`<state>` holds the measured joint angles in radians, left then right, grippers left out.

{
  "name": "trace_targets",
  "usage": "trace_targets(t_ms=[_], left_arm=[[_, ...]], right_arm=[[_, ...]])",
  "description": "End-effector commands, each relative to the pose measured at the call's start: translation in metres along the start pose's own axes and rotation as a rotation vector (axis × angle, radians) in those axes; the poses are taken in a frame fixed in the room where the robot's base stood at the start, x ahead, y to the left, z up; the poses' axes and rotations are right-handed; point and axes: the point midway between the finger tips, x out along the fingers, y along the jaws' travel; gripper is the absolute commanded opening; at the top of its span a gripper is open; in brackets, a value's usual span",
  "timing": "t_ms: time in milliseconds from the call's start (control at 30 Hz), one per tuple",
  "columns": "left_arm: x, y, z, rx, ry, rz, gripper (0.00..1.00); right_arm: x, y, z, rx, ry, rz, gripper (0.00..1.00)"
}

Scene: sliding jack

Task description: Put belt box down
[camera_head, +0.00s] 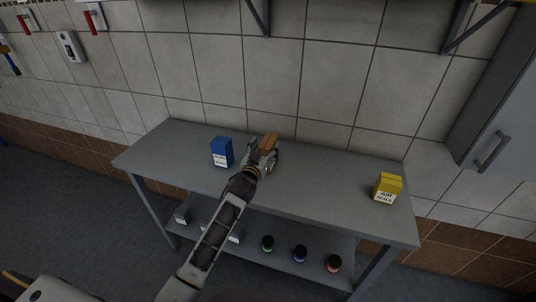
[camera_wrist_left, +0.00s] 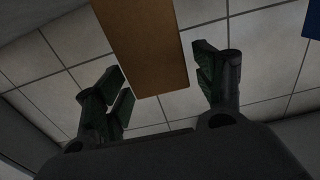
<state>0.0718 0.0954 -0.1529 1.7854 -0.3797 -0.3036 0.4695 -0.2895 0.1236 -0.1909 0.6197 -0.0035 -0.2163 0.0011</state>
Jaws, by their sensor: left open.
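The belt box is most likely the orange-brown box (camera_head: 268,143) at the middle of the grey table (camera_head: 325,185), toward its back edge. My left gripper (camera_head: 263,152) is right at this box, its arm reaching in from below and partly covering it. In the left wrist view the brown box (camera_wrist_left: 145,45) extends between the spread fingers of my left gripper (camera_wrist_left: 165,88). Gaps show between the box and both fingers there, so the gripper is open. The box's underside is hidden in the head view. My right gripper is not in view.
A blue box (camera_head: 222,152) stands left of my left gripper. A yellow box (camera_head: 387,188) stands at the table's right end. The tabletop between gripper and yellow box is clear. Several small containers sit on the lower shelf (camera_head: 320,243). A tiled wall (camera_head: 310,95) rises behind.

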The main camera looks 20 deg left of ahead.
Motion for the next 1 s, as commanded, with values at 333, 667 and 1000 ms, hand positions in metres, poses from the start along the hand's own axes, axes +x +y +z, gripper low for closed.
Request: trace_targets(t_ms=[333, 667, 1000], left_arm=[[0.029, -0.002, -0.001, 0.000, 0.000, 0.000, 0.70], [0.041, -0.001, 0.000, 0.000, 0.000, 0.001, 0.70], [0.041, -0.002, 0.000, 0.000, 0.000, 0.000, 0.70]], right_arm=[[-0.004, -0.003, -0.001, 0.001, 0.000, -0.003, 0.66], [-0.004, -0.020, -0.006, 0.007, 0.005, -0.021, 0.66], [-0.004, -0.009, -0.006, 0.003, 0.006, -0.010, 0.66]])
